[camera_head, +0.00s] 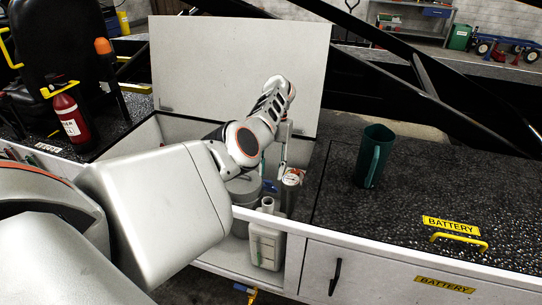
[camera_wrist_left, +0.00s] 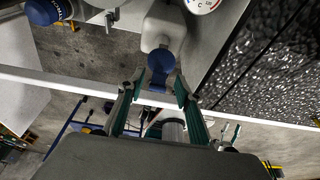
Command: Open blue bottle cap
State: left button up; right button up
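The blue cap (camera_wrist_left: 160,62) sits on a pale bottle (camera_wrist_left: 163,28) in the left wrist view. My left gripper (camera_wrist_left: 158,88) is open, with one fingertip on each side of the cap's near end; I cannot tell whether they touch it. In the head view, my left arm reaches down into the open white compartment and the gripper (camera_head: 274,174) is partly hidden by the arm. A bit of blue (camera_head: 270,186) shows just below it. My right gripper is not in view.
A grey canister (camera_head: 244,191) is on the left. The raised lid (camera_head: 225,60) stands behind. A green pitcher (camera_head: 374,156) is on the black deck.

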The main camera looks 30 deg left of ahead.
pick_arm(q)
notch_tip(320, 180, up, 8)
dwell(0.4)
